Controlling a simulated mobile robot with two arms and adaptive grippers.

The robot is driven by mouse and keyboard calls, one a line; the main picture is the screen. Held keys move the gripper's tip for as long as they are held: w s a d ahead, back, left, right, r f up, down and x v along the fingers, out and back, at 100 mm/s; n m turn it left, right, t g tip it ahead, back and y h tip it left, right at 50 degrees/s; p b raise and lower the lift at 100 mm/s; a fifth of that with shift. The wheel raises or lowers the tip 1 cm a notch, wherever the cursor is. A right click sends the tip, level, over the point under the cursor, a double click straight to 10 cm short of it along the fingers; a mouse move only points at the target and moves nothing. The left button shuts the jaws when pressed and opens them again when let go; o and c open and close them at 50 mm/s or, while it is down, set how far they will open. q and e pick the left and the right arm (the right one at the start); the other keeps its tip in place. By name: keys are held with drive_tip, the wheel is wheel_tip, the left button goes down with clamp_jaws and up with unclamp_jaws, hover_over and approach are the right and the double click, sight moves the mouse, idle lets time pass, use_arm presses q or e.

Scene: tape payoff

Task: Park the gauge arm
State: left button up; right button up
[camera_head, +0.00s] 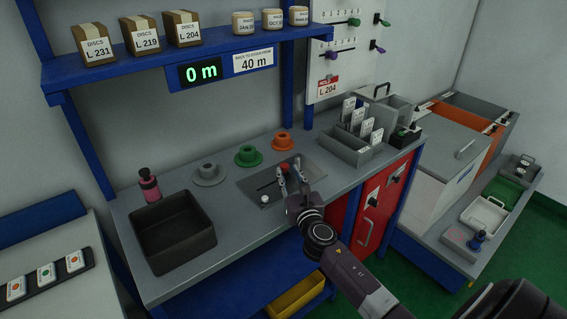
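A grey plate (254,186) with a dark slot is set in the grey bench top. A small red knob (284,168) shows at the slot's far end, and a white ball (264,199) sits near the plate's front edge. Which of these parts is the gauge arm, I cannot tell for sure. My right gripper (290,176) is over the plate, its two fingers apart, right by the red knob. The fingers partly cover that area, and I cannot tell whether they touch the knob. My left gripper is not in view.
Grey, green and orange flanged spools (248,156) stand behind the plate. A dark bin (172,236) and a pink bottle (149,186) are to the left. A card rack (346,147) stands to the right.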

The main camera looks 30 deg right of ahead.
sight(286, 168)
drive_tip(key=x, duration=0.4)
drive_tip(key=shift+w+d+f, duration=0.1)
drive_tip(key=shift+w+f, duration=0.05)
drive_tip(key=shift+w, duration=0.35)
drive_tip(key=shift+d, duration=0.1)
drive_tip(key=c, duration=0.7)
clamp_jaws()
drive_tip(key=shift+a, duration=0.2)
drive_tip(key=a, duration=0.8)
drive_tip(key=shift+s+a, duration=0.3)
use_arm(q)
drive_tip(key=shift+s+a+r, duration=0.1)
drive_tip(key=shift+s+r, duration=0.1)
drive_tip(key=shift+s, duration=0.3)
use_arm(e)
drive_tip(key=shift+d, duration=0.1)
